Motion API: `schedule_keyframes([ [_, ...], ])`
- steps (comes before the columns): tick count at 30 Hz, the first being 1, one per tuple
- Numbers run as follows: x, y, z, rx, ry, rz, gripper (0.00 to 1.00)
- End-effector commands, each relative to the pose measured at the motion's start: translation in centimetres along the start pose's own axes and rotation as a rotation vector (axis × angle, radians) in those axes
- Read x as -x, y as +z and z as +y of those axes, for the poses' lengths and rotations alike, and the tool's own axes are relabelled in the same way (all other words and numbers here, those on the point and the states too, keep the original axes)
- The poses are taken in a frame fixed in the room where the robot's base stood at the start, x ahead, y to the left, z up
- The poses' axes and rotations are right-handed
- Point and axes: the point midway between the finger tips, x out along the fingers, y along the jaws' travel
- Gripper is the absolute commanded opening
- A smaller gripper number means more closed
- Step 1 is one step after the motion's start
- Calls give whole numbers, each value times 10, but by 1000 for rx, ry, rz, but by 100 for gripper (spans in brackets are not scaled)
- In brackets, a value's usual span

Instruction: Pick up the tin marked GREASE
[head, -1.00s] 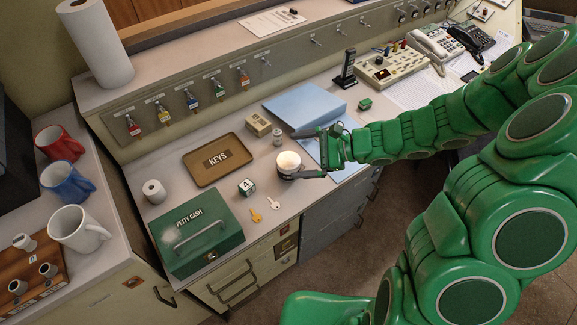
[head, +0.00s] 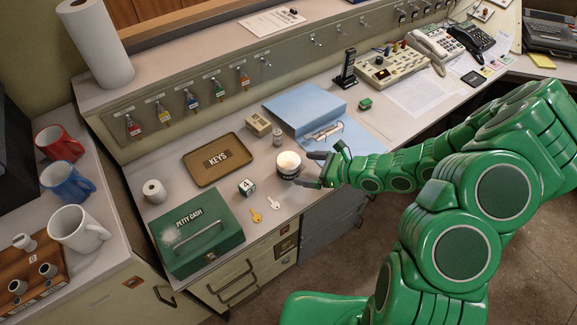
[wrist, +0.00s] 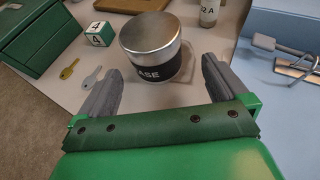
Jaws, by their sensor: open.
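The GREASE tin (head: 288,166) is a short round tin with a pale metal lid and a dark band. It stands upright on the desk, right of the number cube. In the wrist view the tin (wrist: 150,42) shows the letters "ASE" on its band; the rest of the word is out of sight. My gripper (head: 305,168) is open and at the tin's right side in the head view. In the wrist view the gripper (wrist: 160,66) has one finger on each side of the tin's near part, with a gap visible at each side.
A number cube (head: 247,187), two keys (head: 256,216) and the green petty cash box (head: 197,236) lie left of the tin. A small labelled bottle (head: 277,138) stands behind it. A blue binder (head: 300,104) with a metal clip lies behind right. The KEYS tray (head: 204,175) is further left.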

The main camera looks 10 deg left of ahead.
Motion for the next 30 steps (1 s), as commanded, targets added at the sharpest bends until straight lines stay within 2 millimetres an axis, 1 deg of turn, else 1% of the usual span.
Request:
schedule_keyframes([
  [4, -12, 0, 1, 0, 2, 0, 100],
  [11, -22, 1, 2, 0, 1, 0, 100],
  [19, -48, 5, 8, 1, 4, 1, 100],
  [24, -61, 5, 7, 2, 3, 1, 100],
  [30, -68, 5, 6, 2, 0, 0, 100],
])
